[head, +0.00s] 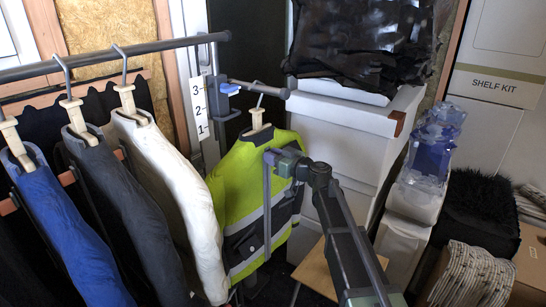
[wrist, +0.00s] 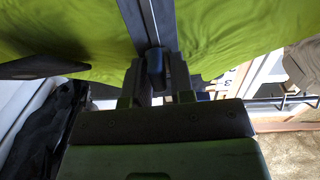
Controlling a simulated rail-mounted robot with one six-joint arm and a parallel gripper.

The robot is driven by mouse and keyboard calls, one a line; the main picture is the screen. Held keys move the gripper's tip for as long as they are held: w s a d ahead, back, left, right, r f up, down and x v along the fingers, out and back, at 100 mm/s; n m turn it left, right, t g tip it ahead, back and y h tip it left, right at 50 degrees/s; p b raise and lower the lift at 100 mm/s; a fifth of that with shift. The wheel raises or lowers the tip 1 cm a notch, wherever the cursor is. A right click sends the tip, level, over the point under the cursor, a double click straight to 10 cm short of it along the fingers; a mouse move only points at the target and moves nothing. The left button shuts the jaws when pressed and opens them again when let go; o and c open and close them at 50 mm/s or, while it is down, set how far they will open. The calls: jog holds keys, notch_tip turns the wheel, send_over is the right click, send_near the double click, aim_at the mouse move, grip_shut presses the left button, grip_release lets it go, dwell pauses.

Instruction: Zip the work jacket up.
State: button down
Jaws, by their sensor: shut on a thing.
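The work jacket (head: 238,180) is bright yellow-green with dark panels and pale bands. It hangs from a hanger (head: 257,118) on a short rail. A grey zip strip (head: 267,215) runs down its front. My gripper (head: 277,160) is at the upper chest, at the top of the visible strip. In the wrist view my gripper (wrist: 157,78) is shut on a small dark zip pull (wrist: 155,60) on the dark zip strip (wrist: 139,18), with green fabric (wrist: 70,30) on both sides. The zip teeth are too small to make out, and my arm hides part of the jacket front.
Blue (head: 65,235), dark grey (head: 130,215) and cream (head: 170,185) garments hang close on the left along a grey rail (head: 110,53). White bins (head: 335,135) stand behind my arm, with a black bag (head: 355,40) on top. A numbered strip (head: 199,105) is beside the jacket.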

jog(key=c, duration=1.2)
grip_release()
jog(key=shift+o, duration=0.2)
jog(key=shift+s+d, duration=0.1)
jog(key=v, duration=1)
jog(key=shift+d, duration=0.3)
jog(key=shift+s, duration=0.1)
